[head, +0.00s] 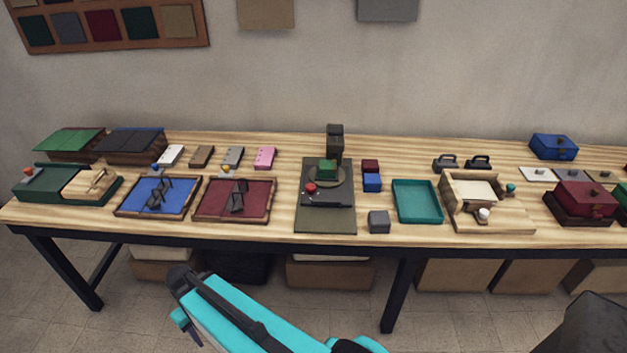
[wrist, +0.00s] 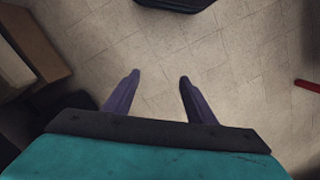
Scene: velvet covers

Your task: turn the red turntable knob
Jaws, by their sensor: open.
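The red knob (head: 310,188) is at the front left of the round turntable (head: 340,180), which carries a green block (head: 327,169). The turntable stands on a dark olive mat (head: 326,222) in the middle of the wooden table. A dark upright post (head: 335,142) rises behind it. In the wrist view my gripper (wrist: 158,76) is open and empty, its two purple fingers apart over the tiled floor. In the head view my teal arm is in front of the table, low in the picture, well apart from the knob. The knob is not in the wrist view.
The table's front edge lies between my arm and the mat.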

